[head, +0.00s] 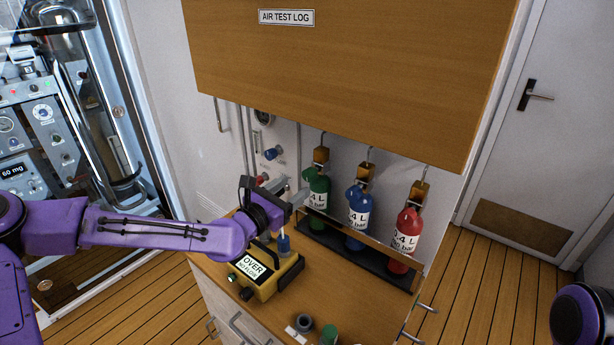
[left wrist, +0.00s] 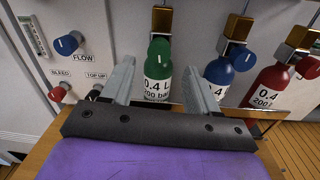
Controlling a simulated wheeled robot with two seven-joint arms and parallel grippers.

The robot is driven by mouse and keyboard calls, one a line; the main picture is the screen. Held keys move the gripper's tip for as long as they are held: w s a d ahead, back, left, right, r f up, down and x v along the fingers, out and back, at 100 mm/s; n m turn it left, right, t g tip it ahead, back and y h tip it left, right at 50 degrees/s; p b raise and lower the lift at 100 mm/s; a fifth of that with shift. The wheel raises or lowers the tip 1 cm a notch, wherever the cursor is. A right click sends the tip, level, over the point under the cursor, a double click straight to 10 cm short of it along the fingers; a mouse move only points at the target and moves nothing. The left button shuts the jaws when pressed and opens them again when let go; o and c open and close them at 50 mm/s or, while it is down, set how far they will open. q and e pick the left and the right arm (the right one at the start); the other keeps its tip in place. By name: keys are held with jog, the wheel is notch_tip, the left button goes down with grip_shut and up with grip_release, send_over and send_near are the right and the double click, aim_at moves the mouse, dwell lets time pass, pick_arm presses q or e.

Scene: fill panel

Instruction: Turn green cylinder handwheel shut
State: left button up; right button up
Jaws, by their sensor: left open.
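The green cylinder (head: 319,192) stands upright at the left end of a row of three in a rack. Its green handwheel (left wrist: 159,48) shows at the top of the bottle in the left wrist view, facing me. My left gripper (head: 290,191) is open just in front and to the left of the green cylinder. In the left wrist view its two fingers (left wrist: 158,75) point toward the cylinder, one on each side of it in the picture, with nothing between them. Whether either finger touches the cylinder cannot be told. My right gripper is out of the picture.
The blue cylinder (head: 358,210) and red cylinder (head: 405,238) stand right of the green one. A wooden cabinet (head: 350,70) overhangs them. A yellow instrument (head: 268,276) sits on the counter below my left gripper. Panel knobs (left wrist: 67,44) are at left.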

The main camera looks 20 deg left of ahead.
aim_at(307, 178)
pick_arm(q)
jog(key=p+x, duration=0.1)
jog(key=x, duration=0.4)
jog(key=shift+w+f, duration=0.1)
jog(key=shift+w, duration=0.15)
jog(key=shift+w+d, duration=0.15)
jog(key=shift+w, duration=0.15)
jog(key=c, duration=1)
jog(key=shift+c, duration=0.2)
